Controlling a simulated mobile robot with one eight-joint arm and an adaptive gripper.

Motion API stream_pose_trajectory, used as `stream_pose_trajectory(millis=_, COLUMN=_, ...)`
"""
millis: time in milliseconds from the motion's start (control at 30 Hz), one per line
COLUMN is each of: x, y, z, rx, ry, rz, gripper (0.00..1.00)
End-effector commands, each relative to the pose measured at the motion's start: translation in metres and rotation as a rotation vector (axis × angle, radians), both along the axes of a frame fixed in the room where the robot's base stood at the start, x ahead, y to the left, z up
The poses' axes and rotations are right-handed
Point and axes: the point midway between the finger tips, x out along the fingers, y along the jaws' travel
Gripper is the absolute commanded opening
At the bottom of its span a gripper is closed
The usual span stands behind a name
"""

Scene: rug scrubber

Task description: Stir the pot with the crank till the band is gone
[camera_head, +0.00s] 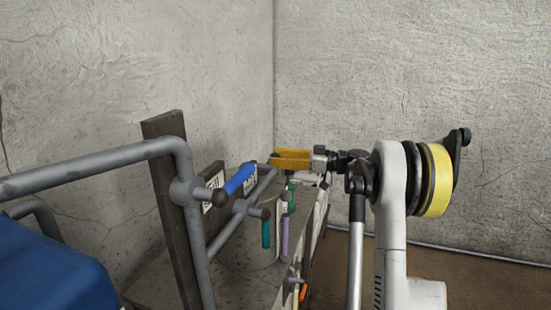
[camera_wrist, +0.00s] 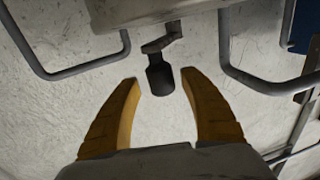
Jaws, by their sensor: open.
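My gripper (camera_head: 291,158) has orange-yellow fingers and points left above the bench in the head view. In the wrist view its fingers (camera_wrist: 160,80) are apart. A dark crank handle (camera_wrist: 159,79) on a bent arm shows in the gap between the fingertips; I cannot tell whether it lies between them or beyond. The crank hangs from a greyish body (camera_wrist: 150,12) at the top edge, which may be the pot. I cannot make out the crank or a pot in the head view. No band can be made out in either view.
A blue handle (camera_head: 239,180) sits on grey pipework (camera_head: 90,168) left of my gripper. Teal (camera_head: 266,233) and purple (camera_head: 285,238) handles hang below. Grey bent rails (camera_wrist: 85,68) flank the crank in the wrist view. A dark post (camera_head: 165,190) and a blue object (camera_head: 50,270) stand left.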

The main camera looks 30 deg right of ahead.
Motion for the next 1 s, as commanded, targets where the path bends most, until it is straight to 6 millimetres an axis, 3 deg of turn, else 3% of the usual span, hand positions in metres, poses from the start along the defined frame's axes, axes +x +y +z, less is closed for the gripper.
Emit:
stream_pose_trajectory(millis=500, x=-0.068, y=-0.075, z=0.000, rx=0.000, ry=0.000, rz=-0.005, gripper=0.51)
stream_pose_trajectory(millis=700, x=-0.079, y=-0.086, z=0.000, rx=-0.001, ry=0.001, rz=-0.004, gripper=0.51)
stream_pose_trajectory(millis=1000, x=-0.080, y=-0.086, z=0.000, rx=-0.001, ry=0.001, rz=-0.003, gripper=0.51)
